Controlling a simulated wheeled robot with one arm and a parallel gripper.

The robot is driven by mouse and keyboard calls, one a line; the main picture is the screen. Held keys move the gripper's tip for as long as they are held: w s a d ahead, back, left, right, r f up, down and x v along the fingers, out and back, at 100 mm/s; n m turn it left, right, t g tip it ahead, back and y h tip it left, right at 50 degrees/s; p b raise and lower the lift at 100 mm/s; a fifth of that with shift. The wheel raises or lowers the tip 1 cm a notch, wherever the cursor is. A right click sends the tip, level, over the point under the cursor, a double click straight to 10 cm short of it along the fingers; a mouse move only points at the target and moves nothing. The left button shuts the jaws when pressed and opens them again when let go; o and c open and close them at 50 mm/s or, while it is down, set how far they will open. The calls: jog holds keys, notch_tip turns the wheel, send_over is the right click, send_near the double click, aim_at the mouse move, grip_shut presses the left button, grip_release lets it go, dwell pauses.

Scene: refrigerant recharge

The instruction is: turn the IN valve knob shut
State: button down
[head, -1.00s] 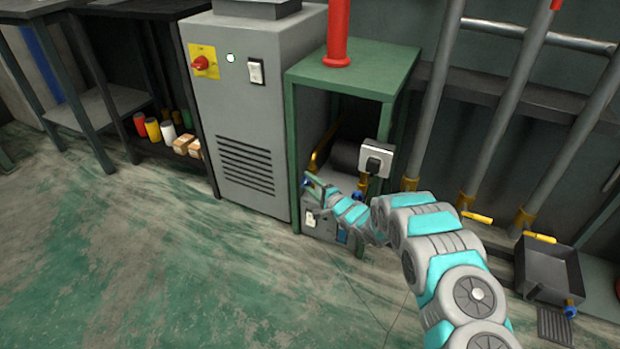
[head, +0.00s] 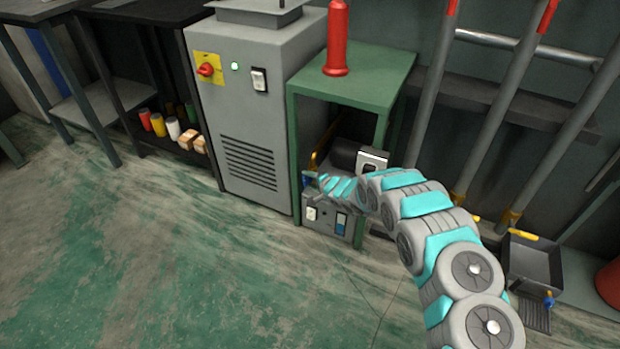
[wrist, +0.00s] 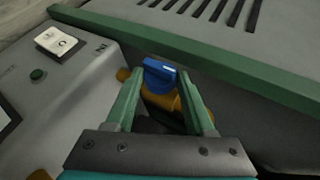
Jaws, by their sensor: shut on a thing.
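The blue IN valve knob (wrist: 159,74) sits on a brass fitting (wrist: 163,98) beside the "IN" marking in the wrist view. My gripper (wrist: 161,80) has its two green fingers on either side of the knob, shut on it. In the head view my gripper (head: 318,182) is small, at the left front of the grey recovery unit (head: 328,222) inside the green stand. Only a speck of blue shows there; the arm hides the unit's right side. The knob's exact turn is hard to read.
The green stand's frame (wrist: 215,62) runs close past the fingers, with the grey vented cabinet (head: 250,110) beyond it. A red cylinder (head: 337,40) stands on the green stand (head: 385,70). Pipes rise at the right. The floor in front is open.

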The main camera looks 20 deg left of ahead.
jog(key=c, duration=0.6)
grip_release()
jog(key=v, duration=0.7)
jog(key=shift+s+d+r+b, duration=0.2)
jog(key=shift+d+b, duration=0.05)
jog(key=shift+b, duration=0.05)
